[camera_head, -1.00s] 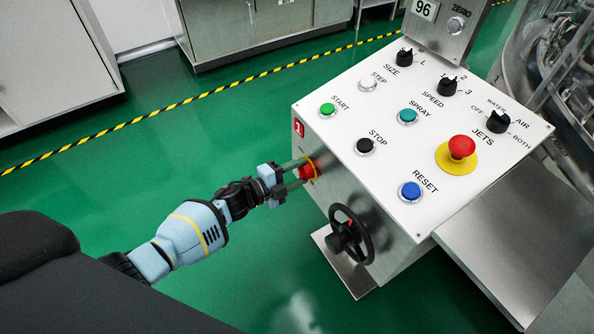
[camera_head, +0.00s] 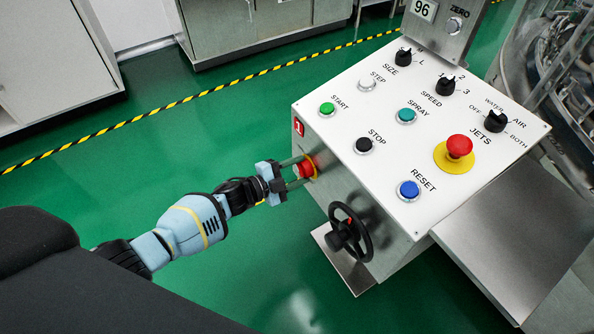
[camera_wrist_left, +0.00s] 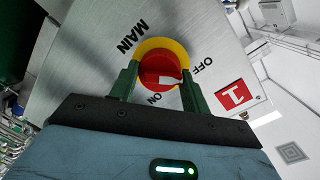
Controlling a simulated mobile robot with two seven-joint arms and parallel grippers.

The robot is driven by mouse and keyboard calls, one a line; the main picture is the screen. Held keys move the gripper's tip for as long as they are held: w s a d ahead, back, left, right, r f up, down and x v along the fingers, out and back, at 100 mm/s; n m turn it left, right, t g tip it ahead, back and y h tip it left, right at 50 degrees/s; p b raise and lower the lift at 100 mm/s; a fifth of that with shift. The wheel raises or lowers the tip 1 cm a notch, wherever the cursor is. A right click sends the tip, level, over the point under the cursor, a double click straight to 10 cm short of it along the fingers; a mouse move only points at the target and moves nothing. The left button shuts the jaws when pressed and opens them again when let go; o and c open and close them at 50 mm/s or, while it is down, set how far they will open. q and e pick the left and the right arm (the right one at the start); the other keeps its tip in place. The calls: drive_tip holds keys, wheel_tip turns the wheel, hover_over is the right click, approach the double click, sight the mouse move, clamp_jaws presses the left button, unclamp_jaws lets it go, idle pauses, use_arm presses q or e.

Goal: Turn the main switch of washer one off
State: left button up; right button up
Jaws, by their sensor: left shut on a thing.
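The main switch (camera_head: 307,168) is a red knob on a yellow ring on the left side face of the washer's control box (camera_head: 318,215). A red label with a white 1 (camera_head: 298,127) is near it. My left gripper (camera_head: 299,172) is shut on the knob. In the left wrist view the green fingers of my gripper (camera_wrist_left: 160,82) stand on either side of the red main switch (camera_wrist_left: 157,65). The words MAIN, ON and OFF are around it. My right gripper is out of view.
The box's white top carries several buttons, black selectors and a red mushroom button (camera_head: 459,146) on yellow. A black handwheel (camera_head: 349,232) sticks out below the main switch. Green floor (camera_head: 120,190) lies open to the left, crossed by a yellow-black line.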

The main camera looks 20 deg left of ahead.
use_arm(q)
drive_tip(key=o, duration=1)
drive_tip(key=f+p+v, duration=0.1)
drive_tip(key=v, duration=0.6)
drive_tip(key=shift+s+a+r+p, duration=0.25)
drive_tip(key=shift+s+r+p, duration=0.05)
drive_tip(key=shift+r, duration=0.2)
